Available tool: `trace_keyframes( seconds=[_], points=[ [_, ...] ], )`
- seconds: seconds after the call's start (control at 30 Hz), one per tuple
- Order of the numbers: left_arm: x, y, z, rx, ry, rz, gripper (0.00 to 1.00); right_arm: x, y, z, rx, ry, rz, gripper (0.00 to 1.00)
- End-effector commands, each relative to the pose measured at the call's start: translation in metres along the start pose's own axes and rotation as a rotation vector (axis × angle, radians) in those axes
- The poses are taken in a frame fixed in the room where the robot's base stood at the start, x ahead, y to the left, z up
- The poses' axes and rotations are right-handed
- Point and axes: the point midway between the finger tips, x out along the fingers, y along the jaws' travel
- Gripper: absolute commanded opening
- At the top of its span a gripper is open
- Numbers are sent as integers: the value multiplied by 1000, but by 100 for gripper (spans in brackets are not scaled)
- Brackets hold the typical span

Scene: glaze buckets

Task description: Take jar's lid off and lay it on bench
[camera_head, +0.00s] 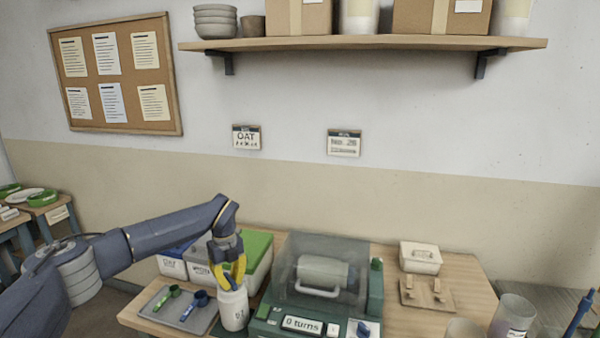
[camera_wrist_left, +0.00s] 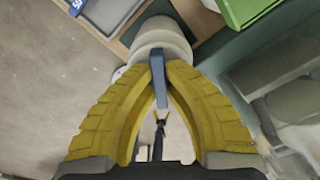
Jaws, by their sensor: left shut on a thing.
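In the left wrist view the fingertips (camera_wrist_left: 158,68) meet on a narrow blue bar (camera_wrist_left: 160,85), which looks like the lid's handle. The pale round top (camera_wrist_left: 160,38) shows just beyond the fingertips. The fingers partly hide the lid, and I cannot tell whether it is seated or lifted. My right gripper is not in view.
A green machine (camera_head: 335,322) with a clear cover and "0 turns" display stands close right of the jar. A grey tray (camera_head: 160,318) with green and blue scoops lies left. Lidded bins (camera_head: 258,248) stand behind. A board with pegs (camera_head: 427,295) and clear cups (camera_head: 513,316) are right.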

Motion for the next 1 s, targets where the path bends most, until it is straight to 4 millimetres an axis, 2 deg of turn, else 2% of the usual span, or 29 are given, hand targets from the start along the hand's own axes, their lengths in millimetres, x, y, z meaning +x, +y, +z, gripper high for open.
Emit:
trace_keyframes(
  seconds=[0.13,0.5,1.0],
  points=[
    [0,0,0,-58,0,0,0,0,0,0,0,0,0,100],
    [-2,0,0,-64,-1,0,0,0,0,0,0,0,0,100],
    [-26,0,0,-62,-2,0,0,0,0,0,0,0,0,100]
  ],
)
